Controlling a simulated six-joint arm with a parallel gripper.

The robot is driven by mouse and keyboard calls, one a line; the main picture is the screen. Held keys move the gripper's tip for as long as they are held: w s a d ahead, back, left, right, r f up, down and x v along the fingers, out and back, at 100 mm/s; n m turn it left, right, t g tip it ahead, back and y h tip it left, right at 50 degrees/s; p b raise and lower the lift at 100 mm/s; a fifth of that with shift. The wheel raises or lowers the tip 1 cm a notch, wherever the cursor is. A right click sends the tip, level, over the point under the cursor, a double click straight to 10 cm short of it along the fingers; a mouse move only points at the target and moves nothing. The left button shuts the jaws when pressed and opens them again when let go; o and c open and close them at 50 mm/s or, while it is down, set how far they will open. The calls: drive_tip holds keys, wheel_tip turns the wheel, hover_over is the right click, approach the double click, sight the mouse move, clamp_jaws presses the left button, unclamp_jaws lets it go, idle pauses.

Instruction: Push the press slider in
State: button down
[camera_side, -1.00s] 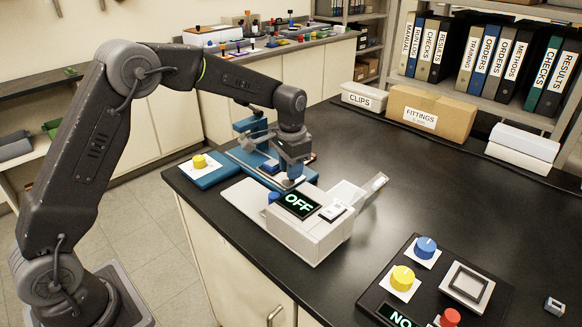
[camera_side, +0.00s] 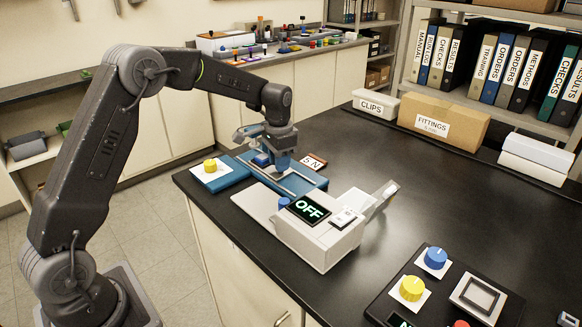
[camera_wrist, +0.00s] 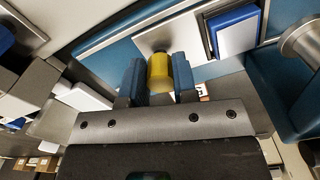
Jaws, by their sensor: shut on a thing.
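My gripper (camera_side: 281,158) is low over the blue profiler base (camera_side: 228,182), behind the white machine. In the wrist view its two blue fingers (camera_wrist: 158,82) are shut on a yellow rounded handle (camera_wrist: 160,70), one finger on each side. A grey metal piece shows just beyond the handle, above a pale and blue surface. I take this handle to be the press slider's, but the pictures do not label it. In the side view the gripper and a blue column hide the handle, and how far the slider is in cannot be told.
A yellow knob (camera_side: 210,165) stands on the base's left end. The white machine (camera_side: 322,237) with a lit OFF display (camera_side: 309,209) is close in front. A control panel (camera_side: 440,285) lies at the right front.

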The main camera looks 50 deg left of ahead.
drive_tip(key=shift+a, duration=0.1)
drive_tip(key=c, duration=0.9)
unclamp_jaws()
drive_tip(key=shift+r, duration=0.1)
wheel_tip(320, 180, up, 14)
